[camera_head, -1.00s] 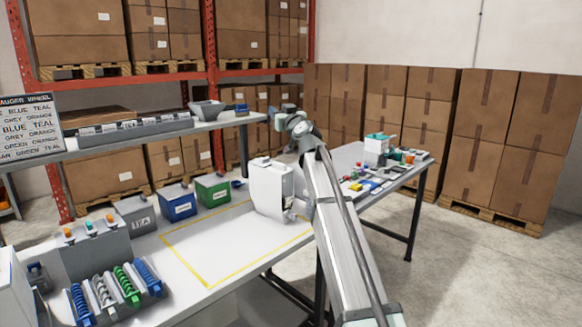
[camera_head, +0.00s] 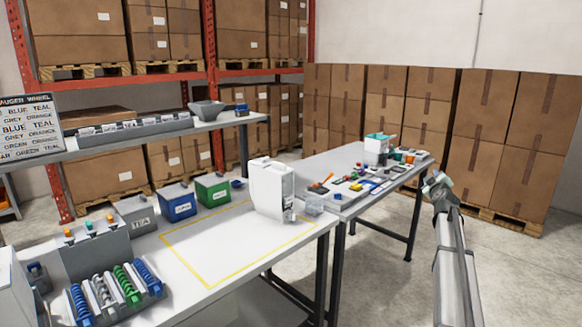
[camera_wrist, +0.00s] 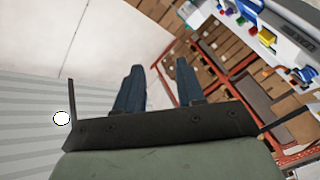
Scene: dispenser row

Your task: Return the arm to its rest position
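My arm stretches out on the right of the head view, clear of both tables. My gripper (camera_head: 437,184) is at its far end, beyond the right edge of the side table. In the wrist view my gripper (camera_wrist: 157,85) shows two dark fingers standing apart with nothing between them. The white dispenser (camera_head: 270,190) stands upright on the front table, and no part of my arm touches it.
The side table (camera_head: 330,160) holds small parts and tools. Grey, blue (camera_head: 177,201) and green (camera_head: 213,189) bins stand behind the yellow-outlined area (camera_head: 205,245). Stacked cartons (camera_head: 490,140) line the back right. Open floor lies around my arm.

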